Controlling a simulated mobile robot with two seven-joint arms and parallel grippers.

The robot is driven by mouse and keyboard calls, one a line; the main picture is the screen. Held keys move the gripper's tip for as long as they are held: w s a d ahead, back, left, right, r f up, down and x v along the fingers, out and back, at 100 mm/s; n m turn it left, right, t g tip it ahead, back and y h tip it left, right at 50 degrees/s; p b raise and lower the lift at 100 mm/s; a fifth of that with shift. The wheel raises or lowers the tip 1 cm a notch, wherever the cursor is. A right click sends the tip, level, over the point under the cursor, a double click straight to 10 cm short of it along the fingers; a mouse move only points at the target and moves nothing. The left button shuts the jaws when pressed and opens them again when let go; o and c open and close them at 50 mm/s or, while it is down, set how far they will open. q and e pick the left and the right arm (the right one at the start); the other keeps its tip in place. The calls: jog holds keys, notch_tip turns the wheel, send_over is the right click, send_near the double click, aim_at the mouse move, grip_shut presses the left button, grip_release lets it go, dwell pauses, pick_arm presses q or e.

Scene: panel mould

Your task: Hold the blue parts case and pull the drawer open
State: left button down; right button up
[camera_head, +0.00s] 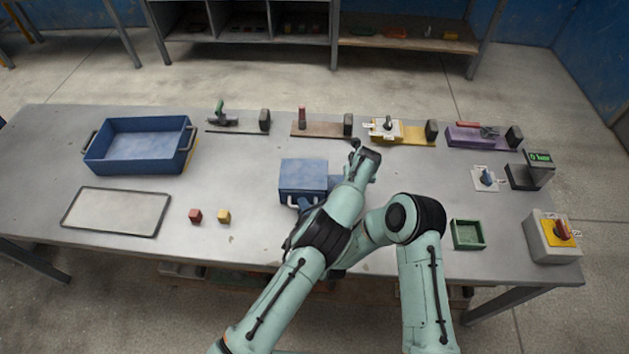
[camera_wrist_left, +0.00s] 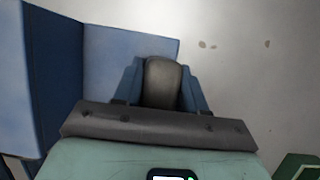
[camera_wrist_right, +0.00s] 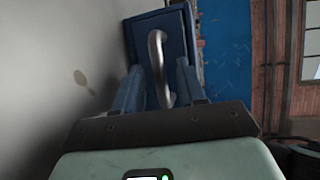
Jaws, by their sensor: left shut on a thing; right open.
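The blue parts case (camera_head: 303,172) sits mid-table, its drawer front facing me. Its pale metal handle (camera_wrist_right: 156,62) stands between the open fingers of my right gripper (camera_wrist_right: 158,88), which are not closed on it. In the head view, my right gripper (camera_head: 305,204) is at the case's front. My left gripper (camera_wrist_left: 162,85) is shut on a dark grey rounded grip (camera_wrist_left: 162,82) at the case's right side; the case (camera_wrist_left: 125,65) fills the left of that view. My left wrist partly covers this grip in the head view. I see no gap at the drawer.
Several tool fixtures line the back edge. A green bin (camera_head: 468,235) and a switch box (camera_head: 550,240) stand right. My arms cross close together.

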grip_shut()
jog(key=s, duration=0.8)
jog(key=shift+d+f, duration=0.1)
jog(key=shift+d, duration=0.05)
jog(key=shift+s, duration=0.45)
grip_release()
jog(key=v, duration=0.7)
jog(key=shift+s+d, duration=0.15)
jog(key=shift+s, duration=0.05)
